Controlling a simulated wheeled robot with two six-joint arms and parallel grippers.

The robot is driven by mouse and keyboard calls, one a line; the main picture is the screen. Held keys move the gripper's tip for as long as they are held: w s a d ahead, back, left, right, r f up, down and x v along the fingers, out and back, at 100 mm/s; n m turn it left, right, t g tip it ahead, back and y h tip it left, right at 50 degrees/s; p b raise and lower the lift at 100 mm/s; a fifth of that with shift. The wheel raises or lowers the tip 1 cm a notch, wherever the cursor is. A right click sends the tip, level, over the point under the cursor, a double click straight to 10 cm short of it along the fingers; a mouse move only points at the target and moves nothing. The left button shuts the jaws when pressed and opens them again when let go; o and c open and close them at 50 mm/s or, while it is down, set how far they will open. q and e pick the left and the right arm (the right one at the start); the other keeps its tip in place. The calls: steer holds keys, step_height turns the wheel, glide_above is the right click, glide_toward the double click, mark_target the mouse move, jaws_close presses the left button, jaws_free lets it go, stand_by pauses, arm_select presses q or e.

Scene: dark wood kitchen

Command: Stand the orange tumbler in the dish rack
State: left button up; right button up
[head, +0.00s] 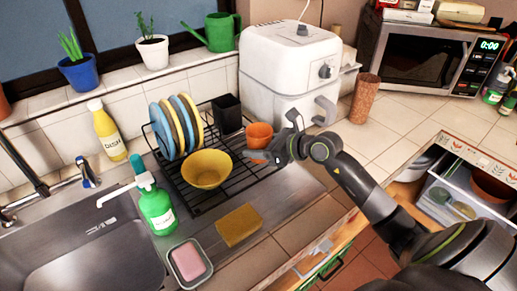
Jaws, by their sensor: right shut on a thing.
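The orange tumbler (259,134) stands about upright at the right part of the black wire dish rack (239,184). My right gripper (264,153) reaches in from the right and is shut on the tumbler, covering part of its lower side. I cannot tell whether the tumbler's base touches the rack wires. My left gripper is not in view.
The rack also holds several upright plates (173,128), a yellow bowl (206,169) and a black holder (227,114). A white appliance (289,70) stands close behind. A brown cup (365,97) is to the right. A sponge (239,225) and green soap bottle (157,208) are in front.

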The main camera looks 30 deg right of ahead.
steer(key=shift+f, duration=0.7)
steer(key=shift+f, duration=0.2)
steer(key=o, duration=1.1)
steer(key=shift+r, duration=0.1)
steer(key=shift+c, duration=0.2)
steer(key=shift+r, duration=0.1)
